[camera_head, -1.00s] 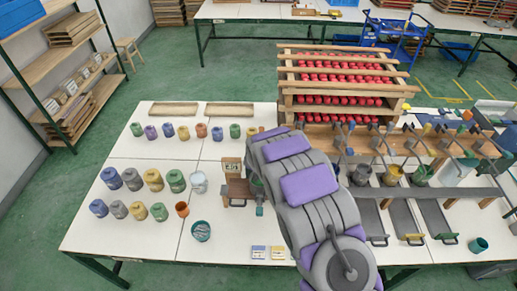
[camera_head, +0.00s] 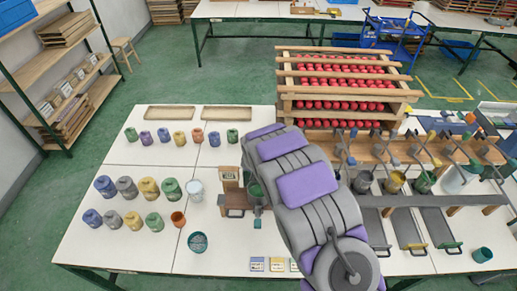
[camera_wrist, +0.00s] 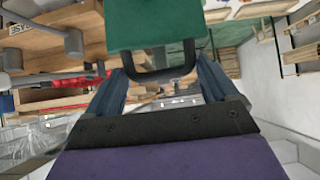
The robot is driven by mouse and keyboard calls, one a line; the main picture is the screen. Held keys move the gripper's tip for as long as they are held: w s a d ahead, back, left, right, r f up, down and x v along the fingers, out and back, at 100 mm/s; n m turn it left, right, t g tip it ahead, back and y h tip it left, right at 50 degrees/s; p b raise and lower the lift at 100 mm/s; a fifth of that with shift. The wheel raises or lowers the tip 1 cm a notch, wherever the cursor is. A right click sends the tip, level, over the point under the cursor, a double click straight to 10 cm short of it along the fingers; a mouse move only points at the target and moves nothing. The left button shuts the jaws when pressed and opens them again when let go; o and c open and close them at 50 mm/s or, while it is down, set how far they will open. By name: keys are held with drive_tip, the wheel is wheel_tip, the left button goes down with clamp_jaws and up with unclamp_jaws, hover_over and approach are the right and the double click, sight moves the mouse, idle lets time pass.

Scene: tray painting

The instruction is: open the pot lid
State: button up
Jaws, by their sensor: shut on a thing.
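My gripper (camera_wrist: 160,85) is seen from behind in the wrist view, with a finger on each side of a black handle (camera_wrist: 160,74). The handle is fixed to a green, flat-sided piece (camera_wrist: 155,25), cut off by the top edge. I cannot tell whether this piece is the pot lid or a larger pot. In the head view my arm hides most of the gripper and its hold. A green thing (camera_head: 255,190) shows there beside a wooden stand (camera_head: 229,178). A white pot (camera_head: 195,190) stands left of the stand.
Several coloured pots (camera_head: 150,188) stand in rows on the white table (camera_head: 120,255). A teal cup (camera_head: 198,242) is near the front. A wooden rack of red items (camera_head: 345,86) stands behind my arm. Pots, levers and long trays (camera_head: 404,228) fill the right side.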

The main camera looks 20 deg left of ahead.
drive_tip(key=o, duration=1.1)
drive_tip(key=shift+w+r, duration=0.15)
drive_tip(key=shift+r, duration=0.1)
drive_tip(key=shift+o, duration=0.6)
drive_tip(key=shift+f, duration=0.1)
drive_tip(key=shift+s, duration=0.2)
drive_tip(key=b+v, duration=0.3)
drive_tip(key=v, duration=1.4)
drive_tip(key=shift+c, duration=0.5)
